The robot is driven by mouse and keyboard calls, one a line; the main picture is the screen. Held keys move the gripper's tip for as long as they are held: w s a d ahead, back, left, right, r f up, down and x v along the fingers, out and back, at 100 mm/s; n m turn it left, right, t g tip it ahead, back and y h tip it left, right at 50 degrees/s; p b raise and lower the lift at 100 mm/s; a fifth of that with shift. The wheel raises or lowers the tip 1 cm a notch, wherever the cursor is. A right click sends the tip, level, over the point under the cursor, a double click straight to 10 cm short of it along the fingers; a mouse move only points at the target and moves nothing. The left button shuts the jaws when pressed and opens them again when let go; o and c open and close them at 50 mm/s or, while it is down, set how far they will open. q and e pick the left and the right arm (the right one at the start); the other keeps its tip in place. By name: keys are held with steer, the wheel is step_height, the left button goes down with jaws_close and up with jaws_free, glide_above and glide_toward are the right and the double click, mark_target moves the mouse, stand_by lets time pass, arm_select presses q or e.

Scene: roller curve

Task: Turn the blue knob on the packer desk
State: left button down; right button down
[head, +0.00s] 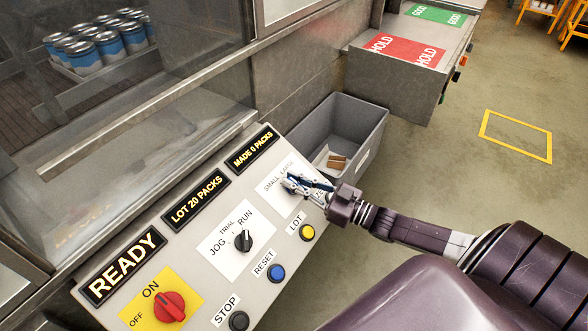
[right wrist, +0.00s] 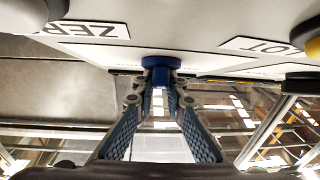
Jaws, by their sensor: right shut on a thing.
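The packer desk (head: 190,235) is a sloped light grey panel in the head view. My right gripper (head: 300,185) is at its upper right, over the white plate marked SMALL and LARGE. In the right wrist view the blue knob (right wrist: 160,63) stands out from the panel, and my right gripper (right wrist: 160,80) is shut on it, one finger on each side. In the head view the gripper largely hides the knob and part of its plate, so its pointer setting cannot be read. My left gripper is out of view.
Below the plate are the yellow LOT button (head: 307,232), blue RESET button (head: 277,273) and black STOP button (head: 238,321). A black JOG/TRIAL/RUN selector (head: 243,240) and red ON/OFF switch (head: 170,305) lie left. A grey bin (head: 365,125) stands behind the gripper.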

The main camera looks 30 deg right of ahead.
steer(key=m+h+p, duration=0.2)
steer(key=m+h, duration=0.1)
steer(key=m+t+h+p, duration=0.1)
steer(key=m+h+p, duration=0.1)
steer(key=m+p, duration=0.1)
steer(key=shift+r+t+h, duration=0.15)
steer(key=shift+t+h, duration=0.15)
steer(key=shift+h, duration=0.1)
steer(key=shift+d+f+m+h+p, duration=0.1)
steer(key=shift+f+m+h+p, duration=0.05)
steer(key=shift+m+h+p, duration=0.7)
steer(key=shift+d+f+m+h+p, duration=0.1)
steer(key=shift+m+h+p, duration=0.55)
steer(key=shift+m+h, duration=0.4)
steer(key=c, duration=2)
jaws_free()
steer(key=shift+o, duration=0.2)
steer(key=s, duration=0.8)
steer(key=s+a, duration=0.1)
steer(key=s, duration=0.3)
